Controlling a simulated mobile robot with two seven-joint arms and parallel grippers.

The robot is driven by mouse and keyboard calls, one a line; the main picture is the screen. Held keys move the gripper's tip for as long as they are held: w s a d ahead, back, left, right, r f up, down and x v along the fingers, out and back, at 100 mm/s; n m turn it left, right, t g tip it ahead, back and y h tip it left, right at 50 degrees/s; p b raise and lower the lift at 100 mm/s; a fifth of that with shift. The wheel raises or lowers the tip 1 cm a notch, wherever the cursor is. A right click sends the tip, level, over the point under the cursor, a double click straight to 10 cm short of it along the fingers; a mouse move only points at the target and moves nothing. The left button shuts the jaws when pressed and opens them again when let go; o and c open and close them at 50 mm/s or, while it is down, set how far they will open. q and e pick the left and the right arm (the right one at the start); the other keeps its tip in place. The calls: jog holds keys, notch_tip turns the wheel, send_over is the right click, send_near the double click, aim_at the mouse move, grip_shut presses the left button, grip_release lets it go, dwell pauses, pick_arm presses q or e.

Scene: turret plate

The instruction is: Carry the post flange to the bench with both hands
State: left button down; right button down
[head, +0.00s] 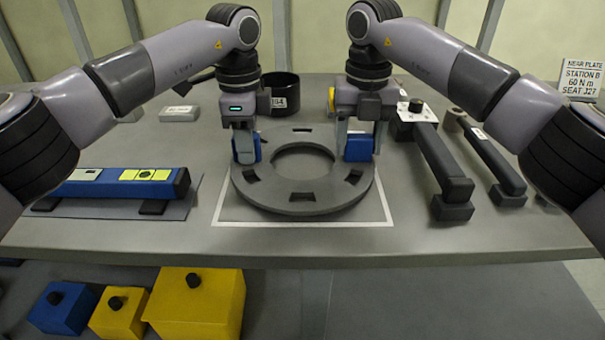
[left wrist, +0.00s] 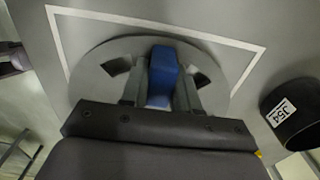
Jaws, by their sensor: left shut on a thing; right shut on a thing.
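The post flange (head: 300,201) is a grey ring with a large central hole, dark slots and two blue grip blocks. It is over the white-outlined square on the bench (head: 420,235); I cannot tell whether it rests there or hangs just above. My left gripper (head: 246,152) is shut on the left blue block. My right gripper (head: 359,145) is shut on the right blue block. In the left wrist view the flange (left wrist: 100,75) lies within the white outline, and my left gripper (left wrist: 160,88) has its fingers on both sides of the blue block.
A blue tool (head: 125,183) lies at left. A dark wrench (head: 440,165) and another long tool (head: 490,155) lie at right. A sign (head: 581,78) stands at far right. Yellow and blue boxes (head: 195,305) sit below the bench.

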pick_arm(q)
jog(key=shift+f+b, duration=0.5)
jog(key=shift+f, duration=0.1)
pick_arm(e)
jog(key=shift+f, duration=0.6)
pick_arm(q)
jog(key=c, duration=1.2)
grip_release()
jog(key=shift+f, duration=0.1)
pick_arm(e)
jog(key=c, duration=0.7)
grip_release()
jog(key=shift+f, duration=0.1)
pick_arm(q)
jog(key=o, duration=0.4)
pick_arm(e)
jog(key=o, duration=0.3)
jog(key=shift+o, duration=0.2)
pick_arm(q)
notch_tip(320, 180, up, 12)
pick_arm(e)
notch_tip(320, 180, up, 12)
jog(key=shift+r, duration=0.1)
pick_arm(q)
jog(key=shift+r, duration=0.2)
pick_arm(e)
jog(key=shift+r, duration=0.1)
